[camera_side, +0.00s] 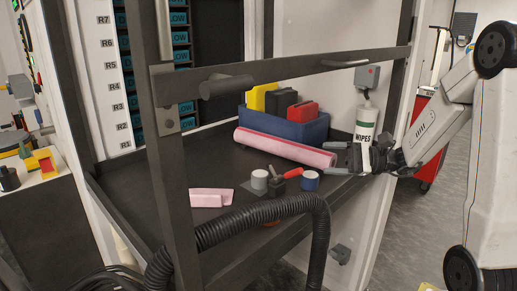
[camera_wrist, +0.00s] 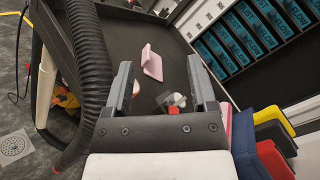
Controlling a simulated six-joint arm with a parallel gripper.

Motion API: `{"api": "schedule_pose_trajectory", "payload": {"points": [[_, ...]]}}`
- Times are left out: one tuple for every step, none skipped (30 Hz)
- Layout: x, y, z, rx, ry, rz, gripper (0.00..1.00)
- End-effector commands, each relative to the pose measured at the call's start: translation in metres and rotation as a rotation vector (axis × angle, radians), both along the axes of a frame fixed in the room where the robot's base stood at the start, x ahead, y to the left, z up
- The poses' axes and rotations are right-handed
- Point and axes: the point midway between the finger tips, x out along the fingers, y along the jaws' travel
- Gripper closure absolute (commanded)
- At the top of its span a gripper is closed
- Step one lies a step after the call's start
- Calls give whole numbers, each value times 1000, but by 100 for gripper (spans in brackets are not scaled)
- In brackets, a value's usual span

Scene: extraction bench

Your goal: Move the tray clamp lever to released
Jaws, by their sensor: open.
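The clamp lever, with a red handle (camera_side: 293,172) on a dark base (camera_side: 278,184), stands on the black tray (camera_side: 150,178) near its front edge. In the wrist view a red part (camera_wrist: 173,109), probably the handle, shows between the fingers, near the palm. The lever's base is partly hidden there.
A pink roll (camera_side: 285,147) lies behind the lever, before a blue bin (camera_side: 285,125). A pink angled piece (camera_side: 210,198) lies at left. A black ribbed hose (camera_side: 235,225) arches in front. A dark frame bar (camera_side: 300,68) crosses above, and a wipes bottle (camera_side: 365,120) stands behind my gripper.

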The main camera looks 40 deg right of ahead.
Motion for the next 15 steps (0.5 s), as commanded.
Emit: {"api": "schedule_pose_trajectory", "payload": {"points": [[0, 7, -5, -16, 23, 24, 27], [-1, 12, -8, -30, 41, 42, 27], [-2, 19, -14, -51, 68, 68, 27], [-3, 25, -19, -71, 91, 90, 27], [-4, 32, -25, -94, 115, 115, 27], [-7, 40, -32, -128, 148, 151, 27], [-9, 47, -39, -157, 174, 179, 27], [-12, 54, -45, -188, 200, 209, 27], [-16, 62, -54, -235, 235, 250, 27], [-20, 69, -61, -271, 261, 282, 27], [-24, 74, -68, -309, 286, 313, 27], [-29, 81, -78, -363, 316, 354, 27], [-34, 86, -84, -406, 337, 385, 27], [-38, 90, -91, -449, 356, 414, 27], [-44, 94, -99, -507, 378, 452, 27]]}}
